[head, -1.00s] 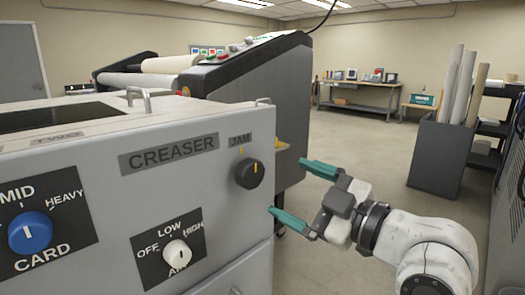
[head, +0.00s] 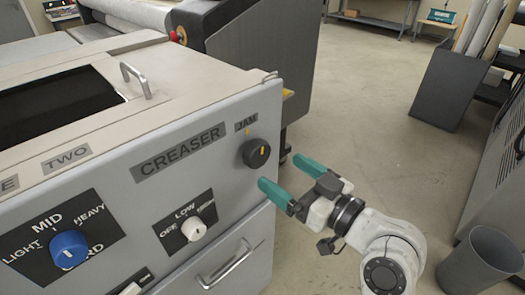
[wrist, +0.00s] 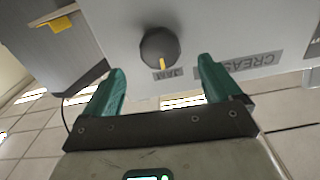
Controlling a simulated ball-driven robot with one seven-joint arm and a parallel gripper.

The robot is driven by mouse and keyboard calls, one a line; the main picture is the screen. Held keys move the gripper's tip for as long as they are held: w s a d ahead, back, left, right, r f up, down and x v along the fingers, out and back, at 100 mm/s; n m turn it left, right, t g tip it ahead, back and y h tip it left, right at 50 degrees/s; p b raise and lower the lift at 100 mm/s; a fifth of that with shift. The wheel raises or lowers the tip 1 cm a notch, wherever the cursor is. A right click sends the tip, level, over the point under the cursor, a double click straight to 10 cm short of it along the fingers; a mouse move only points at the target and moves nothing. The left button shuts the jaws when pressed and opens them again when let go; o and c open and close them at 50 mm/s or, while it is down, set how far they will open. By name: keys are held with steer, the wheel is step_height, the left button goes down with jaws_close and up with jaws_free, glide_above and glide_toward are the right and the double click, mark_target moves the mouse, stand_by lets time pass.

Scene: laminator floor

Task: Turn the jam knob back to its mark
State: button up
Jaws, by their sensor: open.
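The jam knob (head: 257,153) is a round black knob on the grey creaser front, below the JAM label (head: 246,123). A yellow line shows on its face, and a small orange mark (head: 249,132) is on the panel above it. The line looks near upright; I cannot tell exactly how far it is off the mark. My gripper (head: 278,171) is open and empty, with teal fingers pointing at the panel just right of the knob. In the wrist view the knob (wrist: 160,47) lies ahead, between and beyond the two fingertips, apparently untouched.
A blue card knob (head: 68,247) and a white knob (head: 194,229) sit on the same front. A drawer handle (head: 226,263) sticks out below. A grey bin (head: 482,262) stands at the right. The floor beyond my gripper is clear.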

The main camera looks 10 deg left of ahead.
mark_target(262, 158)
steer(key=p+x, duration=0.1)
steer(key=x, duration=0.6)
steer(key=shift+c, duration=0.2)
steer(key=c, duration=1)
steer(key=shift+f+b, duration=0.1)
steer(key=shift+b, duration=0.3)
steer(key=shift+n+b, duration=0.4)
steer(key=shift+b, duration=0.2)
steer(key=o, duration=1)
steer(key=shift+o, duration=0.2)
steer(key=shift+d, duration=0.1)
